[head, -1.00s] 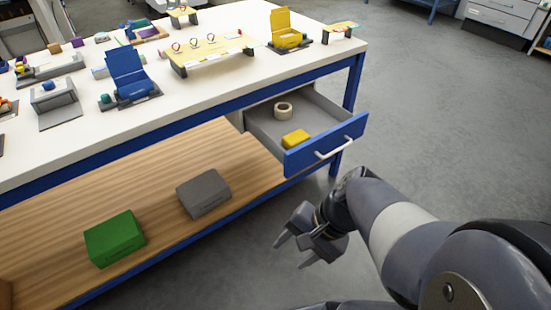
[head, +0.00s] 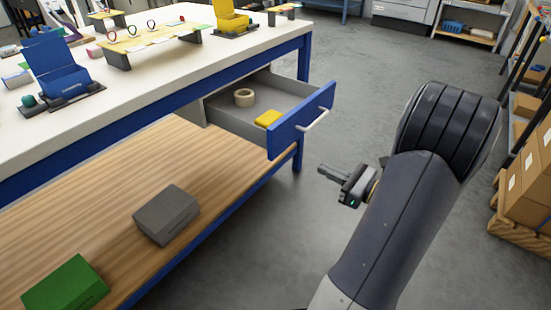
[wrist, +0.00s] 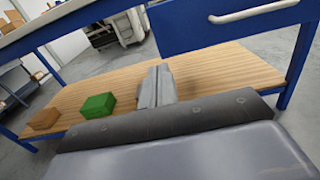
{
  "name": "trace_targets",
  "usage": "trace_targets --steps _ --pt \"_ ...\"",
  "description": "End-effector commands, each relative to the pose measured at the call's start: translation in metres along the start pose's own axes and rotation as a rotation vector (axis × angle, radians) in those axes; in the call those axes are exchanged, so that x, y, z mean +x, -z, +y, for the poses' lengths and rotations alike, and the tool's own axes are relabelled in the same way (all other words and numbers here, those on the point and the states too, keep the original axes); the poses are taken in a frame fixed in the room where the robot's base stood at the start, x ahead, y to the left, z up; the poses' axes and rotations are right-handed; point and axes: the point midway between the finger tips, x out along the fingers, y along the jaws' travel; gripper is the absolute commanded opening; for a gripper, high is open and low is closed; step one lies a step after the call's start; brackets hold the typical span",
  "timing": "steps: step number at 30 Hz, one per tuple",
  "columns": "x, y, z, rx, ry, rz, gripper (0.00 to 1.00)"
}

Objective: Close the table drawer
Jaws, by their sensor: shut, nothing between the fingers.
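The table drawer (head: 290,124) has a blue front and stands pulled out from under the white table top (head: 200,62). Its pale bar handle (head: 314,120) is on the front. A tan tape ring (head: 244,97) and a yellow block (head: 268,118) lie inside it. My gripper (head: 322,170) is shut and empty, in front of the drawer and apart from it, below and right of the handle in the head view. In the wrist view, the blue drawer front (wrist: 210,32) and handle (wrist: 254,12) show at the top, above my gripper fingers (wrist: 160,72).
A grey box (head: 167,214) and a green box (head: 66,287) lie on the wooden lower shelf (head: 130,180). Cardboard boxes (head: 528,185) on a pallet stand at the right. The grey floor (head: 370,80) beyond the drawer is clear.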

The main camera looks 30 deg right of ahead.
Motion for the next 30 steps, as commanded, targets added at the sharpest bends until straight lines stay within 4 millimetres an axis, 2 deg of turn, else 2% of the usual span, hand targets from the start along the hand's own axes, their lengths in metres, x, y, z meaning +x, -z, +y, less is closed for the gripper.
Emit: trace_targets --steps 5,21,25,30 --pt "0.018 0.001 0.001 -0.001 -0.004 0.0 0.0" --pt "0.112 0.002 0.002 -0.003 -0.006 0.002 0.0" --pt "0.127 0.001 0.002 -0.002 -0.005 0.002 0.0" --pt "0.138 0.0 0.001 -0.002 -0.002 0.002 0.0"
